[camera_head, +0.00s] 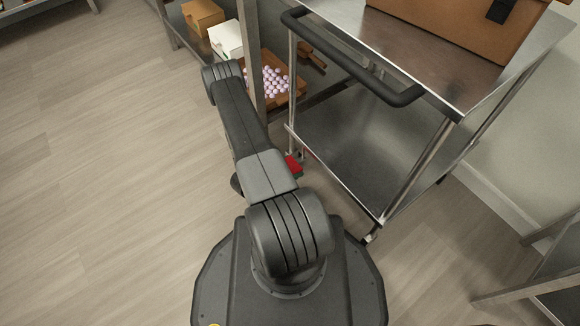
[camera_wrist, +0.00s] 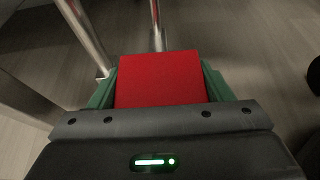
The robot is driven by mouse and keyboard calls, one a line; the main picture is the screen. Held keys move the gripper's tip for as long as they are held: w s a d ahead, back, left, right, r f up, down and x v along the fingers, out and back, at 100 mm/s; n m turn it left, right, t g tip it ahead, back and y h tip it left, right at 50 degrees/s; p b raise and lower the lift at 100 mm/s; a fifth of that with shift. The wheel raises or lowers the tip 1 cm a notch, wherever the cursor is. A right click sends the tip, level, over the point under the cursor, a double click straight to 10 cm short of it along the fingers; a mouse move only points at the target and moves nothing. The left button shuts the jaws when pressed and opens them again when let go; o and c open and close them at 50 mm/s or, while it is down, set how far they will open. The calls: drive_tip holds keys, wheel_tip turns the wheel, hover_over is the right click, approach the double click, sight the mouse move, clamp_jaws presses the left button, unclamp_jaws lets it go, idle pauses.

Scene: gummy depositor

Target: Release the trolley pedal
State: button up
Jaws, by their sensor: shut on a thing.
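The red pedal (camera_wrist: 160,82) fills the space between the two green fingers of my gripper (camera_wrist: 160,75) in the wrist view. The fingers lie along its left and right sides, and my gripper is shut on it. In the head view, a small part of the red pedal (camera_head: 293,165) shows beside my arm, low at the near left leg of the steel trolley (camera_head: 365,140). My arm hides most of the gripper there. The trolley has a black push handle (camera_head: 345,62) and a lower shelf. How far the pedal is pressed cannot be told.
A brown box (camera_head: 440,28) stands on the trolley top. Behind my arm, a shelf rack holds a tray (camera_head: 272,102) of pale round pieces, a white box (camera_head: 226,40) and a cardboard box (camera_head: 202,15). Another metal frame (camera_head: 530,290) stands at lower right. The floor at left is clear.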

drive_tip(key=o, duration=1.4)
drive_tip(key=p+v, duration=0.3)
drive_tip(key=v, duration=1)
drive_tip(key=shift+s+a+r, duration=0.15)
drive_tip(key=shift+s+a, duration=0.05)
drive_tip(key=shift+a, duration=0.1)
drive_tip(key=shift+b+x, duration=1.55)
drive_tip(key=shift+x, duration=5.35)
drive_tip(key=shift+a+r, duration=0.1)
drive_tip(key=shift+a, duration=0.05)
